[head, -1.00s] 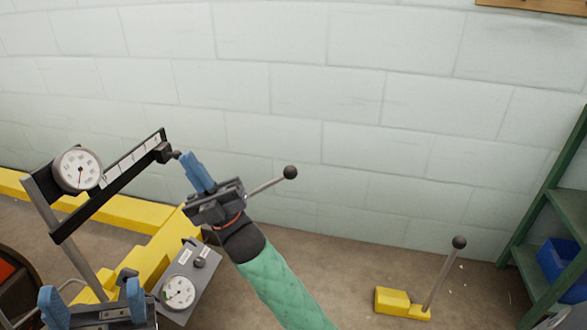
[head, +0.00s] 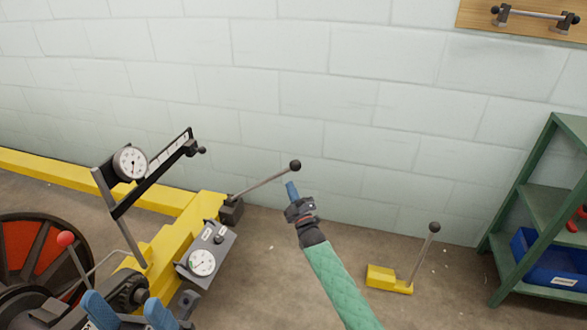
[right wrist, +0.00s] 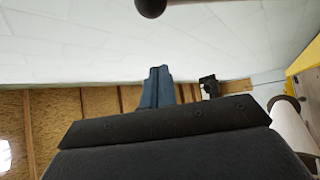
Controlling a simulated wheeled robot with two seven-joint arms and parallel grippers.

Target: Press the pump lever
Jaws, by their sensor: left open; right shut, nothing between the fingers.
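A grey lever with a black ball knob (head: 295,166) slants up to the right from a dark block (head: 231,211) on the yellow machine. A second upright lever with a dark knob (head: 434,227) stands on a small yellow floor base (head: 388,280). Which one is the pump lever I cannot tell. My right gripper (head: 291,188) is shut and empty, appearing just below the slanted lever's knob in the head view. Its blue fingers (right wrist: 158,88) show in the right wrist view, with a dark knob (right wrist: 150,6) at the top edge, apart from them. My left gripper (head: 128,312) is open at the bottom left.
A dial gauge (head: 130,163) on a black arm and a gauge box (head: 202,262) are on the yellow machine (head: 155,250). A red wheel (head: 35,250) is at left. A green shelf (head: 535,200) with a blue bin (head: 550,265) is at right.

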